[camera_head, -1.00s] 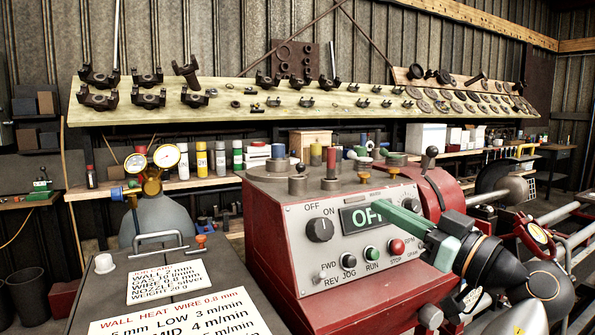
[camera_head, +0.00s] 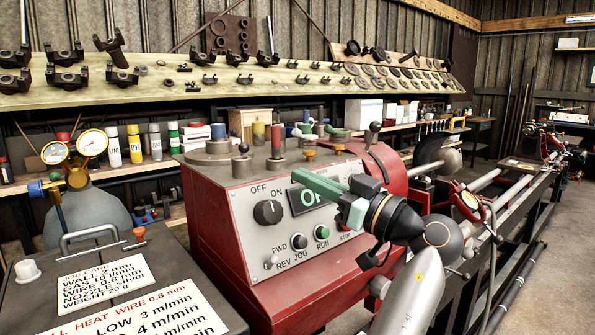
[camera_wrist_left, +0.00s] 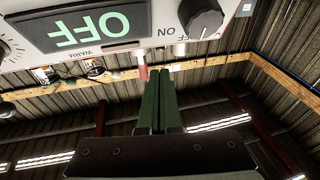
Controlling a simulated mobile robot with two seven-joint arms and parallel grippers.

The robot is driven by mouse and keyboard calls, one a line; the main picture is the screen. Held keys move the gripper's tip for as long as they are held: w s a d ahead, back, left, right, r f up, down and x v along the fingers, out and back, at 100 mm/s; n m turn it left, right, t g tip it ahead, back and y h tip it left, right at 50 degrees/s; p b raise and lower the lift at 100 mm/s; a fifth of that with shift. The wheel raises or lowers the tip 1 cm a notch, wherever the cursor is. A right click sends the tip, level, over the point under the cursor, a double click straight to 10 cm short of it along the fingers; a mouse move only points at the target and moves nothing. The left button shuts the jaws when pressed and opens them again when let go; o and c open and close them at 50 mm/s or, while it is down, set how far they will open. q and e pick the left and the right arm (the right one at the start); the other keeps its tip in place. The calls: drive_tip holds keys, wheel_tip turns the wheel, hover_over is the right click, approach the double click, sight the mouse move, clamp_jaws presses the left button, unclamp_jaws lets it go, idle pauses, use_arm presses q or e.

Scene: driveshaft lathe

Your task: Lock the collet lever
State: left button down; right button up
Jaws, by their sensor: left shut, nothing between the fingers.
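The red lathe headstock (camera_head: 330,290) carries a grey control panel (camera_head: 250,235) with a display and a black dial (camera_head: 267,212). A lever with a dark ball knob (camera_head: 375,127) stands upright at the headstock's right end, by the rounded red cover (camera_head: 385,165). I cannot tell for sure that it is the collet lever. My left gripper (camera_head: 297,178) is shut and empty, its green fingers in front of the panel and hiding part of the display. In the left wrist view the closed fingers (camera_wrist_left: 160,92) lie below the upside-down OFF display (camera_wrist_left: 85,28). My right gripper is not in view.
Two bars (camera_head: 490,180) run right from the headstock, with a dial gauge (camera_head: 470,200) near them. A grey welder box (camera_head: 90,290) with labels and a gas cylinder with gauges (camera_head: 92,143) stand at left. Parts hang on a sloped board (camera_head: 150,95) behind. Floor at right is clear.

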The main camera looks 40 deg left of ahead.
use_arm(q)
drive_tip(key=p, duration=0.2)
approach(248, 149)
drive_tip(key=x, duration=0.5)
drive_tip(key=shift+s+a+r, duration=0.1)
drive_tip(key=shift+a+r, duration=0.05)
drive_tip(key=shift+a, duration=0.8)
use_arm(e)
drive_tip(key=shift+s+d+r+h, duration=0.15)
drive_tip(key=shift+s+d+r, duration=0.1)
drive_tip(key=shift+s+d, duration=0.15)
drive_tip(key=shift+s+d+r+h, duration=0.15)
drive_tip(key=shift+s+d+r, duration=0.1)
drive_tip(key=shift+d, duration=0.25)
